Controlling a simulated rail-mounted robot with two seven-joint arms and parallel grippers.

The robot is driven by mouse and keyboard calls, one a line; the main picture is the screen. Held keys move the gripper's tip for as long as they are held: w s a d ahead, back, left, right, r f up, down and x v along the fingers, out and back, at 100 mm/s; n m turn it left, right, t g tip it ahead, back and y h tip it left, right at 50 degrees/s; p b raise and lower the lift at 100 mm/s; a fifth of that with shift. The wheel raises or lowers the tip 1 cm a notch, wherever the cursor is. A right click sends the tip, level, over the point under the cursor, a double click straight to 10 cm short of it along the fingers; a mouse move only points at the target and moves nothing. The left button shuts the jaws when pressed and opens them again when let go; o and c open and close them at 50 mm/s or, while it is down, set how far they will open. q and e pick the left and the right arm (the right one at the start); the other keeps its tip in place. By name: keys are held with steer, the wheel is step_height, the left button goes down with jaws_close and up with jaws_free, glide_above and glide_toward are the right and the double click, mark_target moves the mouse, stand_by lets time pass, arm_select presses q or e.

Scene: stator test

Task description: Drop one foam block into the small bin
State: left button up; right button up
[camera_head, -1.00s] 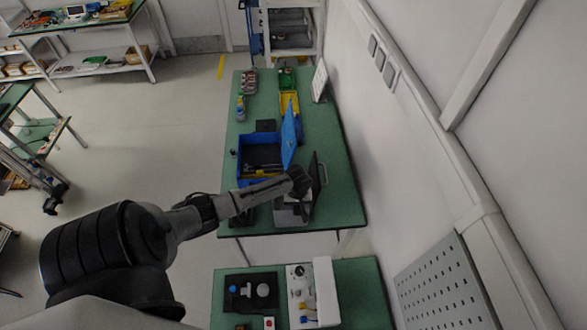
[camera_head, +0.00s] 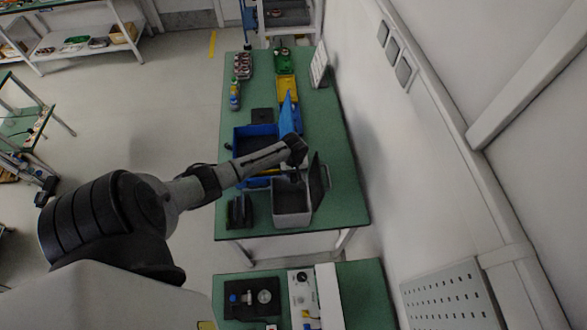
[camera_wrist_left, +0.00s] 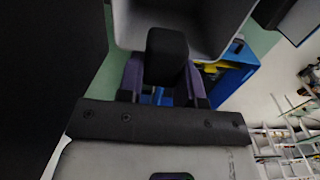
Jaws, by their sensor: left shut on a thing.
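My left gripper (camera_head: 296,155) is above the near part of the green bench, over the far edge of a grey open bin (camera_head: 291,214) with a dark raised lid. In the left wrist view, my left gripper (camera_wrist_left: 165,82) is shut on a dark foam block (camera_wrist_left: 167,50). The block is in front of the opening of the grey bin (camera_wrist_left: 205,22); its height above the bin is hard to judge. Black upright pieces (camera_head: 239,211) stand left of the bin; I cannot tell whether they are foam. My right gripper is not in view.
An open blue box (camera_head: 242,172) with a raised lid is behind the grey bin. Yellow (camera_head: 287,88) and green (camera_head: 283,60) bins stand farther back. A wall runs along the right. A second bench (camera_head: 362,295) with devices is nearer.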

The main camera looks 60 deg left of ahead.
arm_select(q)
steer(key=shift+f, duration=0.85)
step_height(320, 180, down, 7)
steer(key=b, duration=0.7)
steer(key=shift+r, duration=0.2)
steer(key=o, duration=1)
